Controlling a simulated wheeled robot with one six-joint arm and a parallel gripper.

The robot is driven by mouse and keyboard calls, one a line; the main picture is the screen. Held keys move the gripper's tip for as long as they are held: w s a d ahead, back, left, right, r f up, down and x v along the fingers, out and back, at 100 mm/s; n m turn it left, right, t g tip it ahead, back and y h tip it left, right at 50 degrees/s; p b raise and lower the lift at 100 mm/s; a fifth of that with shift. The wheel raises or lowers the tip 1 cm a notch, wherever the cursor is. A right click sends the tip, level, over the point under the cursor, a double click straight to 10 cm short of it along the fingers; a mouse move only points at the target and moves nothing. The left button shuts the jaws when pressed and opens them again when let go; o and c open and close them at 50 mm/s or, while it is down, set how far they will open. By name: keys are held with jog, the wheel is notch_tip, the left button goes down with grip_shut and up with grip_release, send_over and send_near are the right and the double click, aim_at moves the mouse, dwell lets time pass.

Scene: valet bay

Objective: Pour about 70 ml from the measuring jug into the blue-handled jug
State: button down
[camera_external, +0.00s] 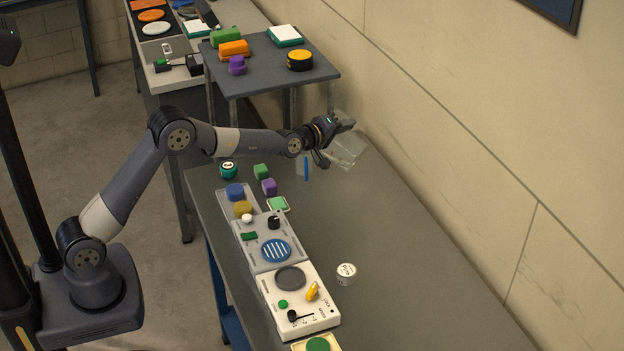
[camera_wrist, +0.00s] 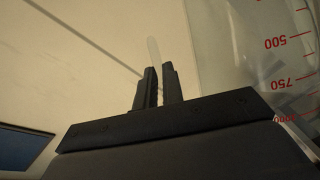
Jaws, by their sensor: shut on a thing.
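My gripper (camera_external: 331,140) is shut on the clear measuring jug (camera_external: 347,152), which is held tilted above the far part of the grey bench. In the wrist view my fingers (camera_wrist: 157,85) are close together around a thin pale strip, seemingly its handle. The jug's clear wall with red marks (camera_wrist: 285,45) fills the right of that view. The blue-handled jug (camera_external: 305,168) is clear and hard to make out. Its blue handle shows on the bench just below my gripper, left of the measuring jug. I cannot tell the liquid level in either jug.
A raised grey shelf (camera_external: 270,72) with coloured blocks stands behind my gripper. The wall (camera_external: 450,120) is close on the right. Small blocks and a row of panels (camera_external: 270,240) line the bench's left side. A white round tub (camera_external: 346,274) stands nearer; bench space around it is clear.

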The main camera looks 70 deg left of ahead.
jog(key=shift+s+a+r+n+b, duration=0.4)
jog(key=shift+r+b, duration=0.25)
jog(key=shift+b, duration=0.75)
jog(key=shift+s+a+r+n+t+b, duration=0.2)
jog(key=shift+s+a+n+b, duration=0.15)
jog(key=shift+b, duration=1.25)
jog(key=shift+s+a+r+n+t+b, duration=0.2)
jog(key=shift+a+b, duration=0.25)
jog(key=shift+b, duration=1.15)
